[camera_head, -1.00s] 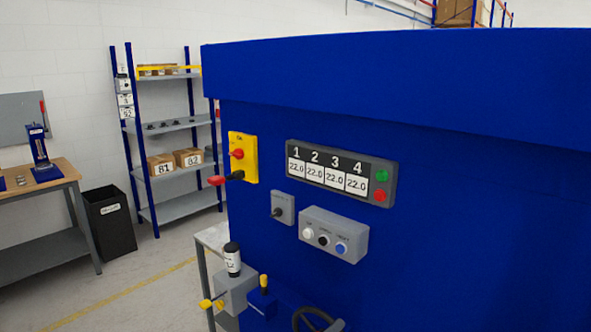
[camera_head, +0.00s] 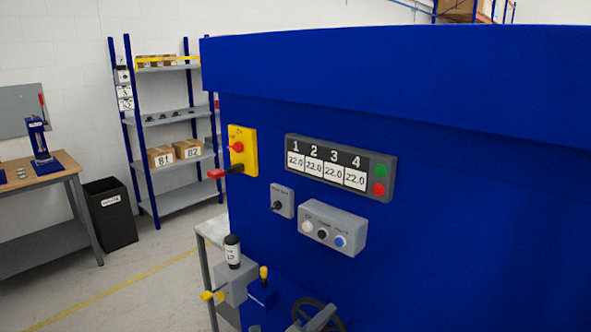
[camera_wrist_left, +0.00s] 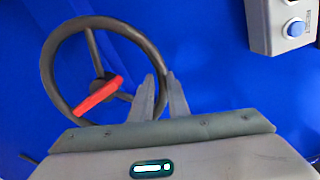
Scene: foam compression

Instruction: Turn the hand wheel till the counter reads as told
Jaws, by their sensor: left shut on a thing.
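The hand wheel (camera_wrist_left: 60,52) has a dark round rim with spokes and a red bar (camera_wrist_left: 98,95) across its lower middle. It stands against the blue machine face. In the head view only the top of the wheel (camera_head: 310,301) shows at the bottom edge. My left gripper (camera_wrist_left: 162,84) is shut on the right side of the rim, one finger on each side of it. In the head view the left gripper (camera_head: 312,320) is partly cut off. The display panel (camera_head: 340,164) reads 22.0 under each of 1, 2, 3 and 4. My right gripper is not in view.
A grey box with buttons (camera_head: 332,230) sits above the wheel; its edge shows at the wrist view's upper right (camera_wrist_left: 280,25). A yellow switch plate (camera_head: 243,150) with a red handle and a valve (camera_head: 236,280) with yellow knobs stand to the left. Shelves (camera_head: 165,120) are behind.

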